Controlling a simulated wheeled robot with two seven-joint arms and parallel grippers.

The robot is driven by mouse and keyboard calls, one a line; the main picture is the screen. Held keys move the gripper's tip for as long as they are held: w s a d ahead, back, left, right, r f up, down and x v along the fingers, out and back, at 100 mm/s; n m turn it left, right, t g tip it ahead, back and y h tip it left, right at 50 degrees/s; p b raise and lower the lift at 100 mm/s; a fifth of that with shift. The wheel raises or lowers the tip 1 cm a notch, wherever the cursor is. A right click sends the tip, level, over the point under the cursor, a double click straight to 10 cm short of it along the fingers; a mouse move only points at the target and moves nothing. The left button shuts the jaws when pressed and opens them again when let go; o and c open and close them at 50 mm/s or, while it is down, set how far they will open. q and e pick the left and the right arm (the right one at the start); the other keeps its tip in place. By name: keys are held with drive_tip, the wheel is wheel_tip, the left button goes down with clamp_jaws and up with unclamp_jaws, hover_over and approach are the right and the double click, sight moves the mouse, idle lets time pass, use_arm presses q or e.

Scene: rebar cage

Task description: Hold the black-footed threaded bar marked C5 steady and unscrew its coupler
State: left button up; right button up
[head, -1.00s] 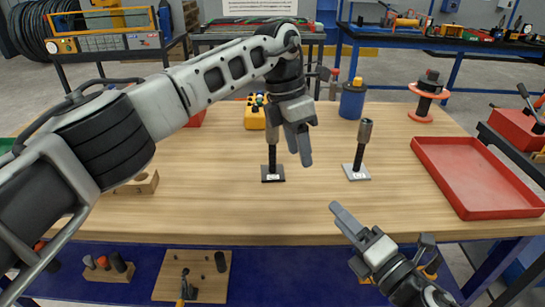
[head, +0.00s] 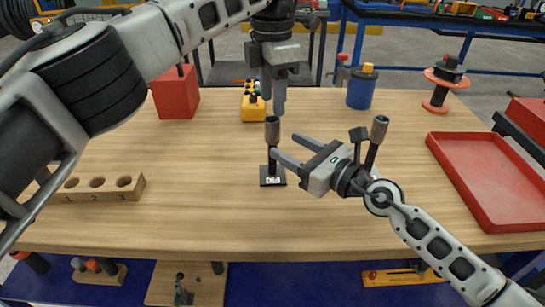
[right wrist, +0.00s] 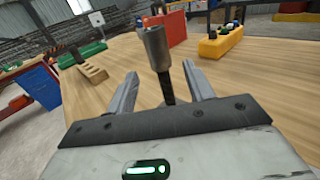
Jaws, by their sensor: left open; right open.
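The black-footed threaded bar (head: 272,160) stands upright on the table, with a small white label on its black foot (head: 267,182). Its grey cylindrical coupler (head: 272,129) is on top; it also shows in the right wrist view (right wrist: 157,48). My left gripper (head: 273,98) is open, pointing down just above the coupler, apart from it. My right gripper (head: 286,147) is open at bar height, coming from the right. In the right wrist view the bar stands between the lines of its two fingers (right wrist: 160,85), below the coupler; I cannot tell whether they touch it.
A second bar with a coupler (head: 379,129) stands behind my right wrist, its foot hidden. A wooden block with holes (head: 98,186) is at left, a red box (head: 176,92) and yellow block (head: 254,108) behind, a blue can (head: 362,88) and red tray (head: 432,150) at right.

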sight(272, 128)
drive_tip(key=x, duration=0.5)
drive_tip(key=shift+w+a, duration=0.25)
clamp_jaws()
use_arm(q)
drive_tip(key=n, duration=0.3)
drive_tip(key=shift+n, duration=0.3)
drive_tip(key=shift+f+n, duration=0.1)
drive_tip(key=shift+n, duration=0.3)
drive_tip(key=shift+f, duration=3.9)
